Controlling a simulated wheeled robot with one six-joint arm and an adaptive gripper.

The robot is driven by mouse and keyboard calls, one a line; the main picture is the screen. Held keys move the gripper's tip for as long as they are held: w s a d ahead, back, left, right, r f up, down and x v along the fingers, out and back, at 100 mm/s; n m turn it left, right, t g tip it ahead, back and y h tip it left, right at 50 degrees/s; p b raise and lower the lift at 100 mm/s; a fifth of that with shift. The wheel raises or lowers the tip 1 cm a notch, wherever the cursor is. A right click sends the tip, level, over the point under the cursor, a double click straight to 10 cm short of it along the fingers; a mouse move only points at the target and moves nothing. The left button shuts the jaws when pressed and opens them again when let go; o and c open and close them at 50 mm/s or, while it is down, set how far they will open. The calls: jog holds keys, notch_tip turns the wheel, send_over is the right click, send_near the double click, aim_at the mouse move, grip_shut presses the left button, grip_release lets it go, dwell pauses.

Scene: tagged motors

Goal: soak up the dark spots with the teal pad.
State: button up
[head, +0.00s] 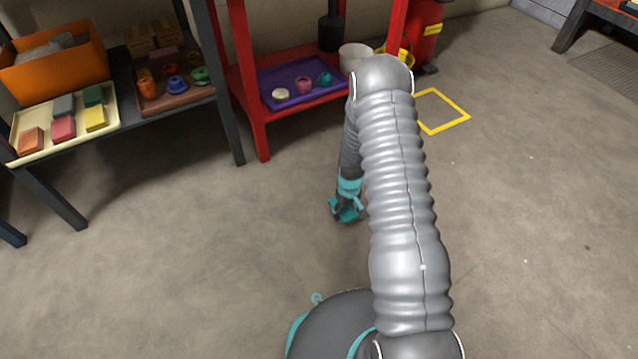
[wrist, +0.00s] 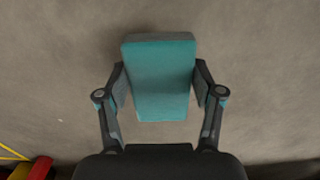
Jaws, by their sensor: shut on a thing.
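My gripper (wrist: 160,95) is shut on the teal pad (wrist: 160,75), with one finger on each side of it in the wrist view. The pad is a flat rounded block, and bare floor shows behind it. In the head view my gripper (head: 346,208) points down over the floor left of my arm, and the teal colour there blends with the pad. I cannot tell whether the pad touches the floor. No clear dark spots show beneath the pad in the wrist view. A small dark speck (head: 586,247) lies on the floor at the right of the head view.
A dark bench on the left holds a cream tray (head: 60,140) of coloured blocks and an orange bin (head: 55,75). A red rack (head: 262,140) with a purple tray (head: 290,92) stands at the back. A yellow square (head: 441,128) marks the floor. The floor around is mostly free.

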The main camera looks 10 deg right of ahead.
jog(key=shift+r+p, duration=0.55)
jog(key=shift+r, duration=0.8)
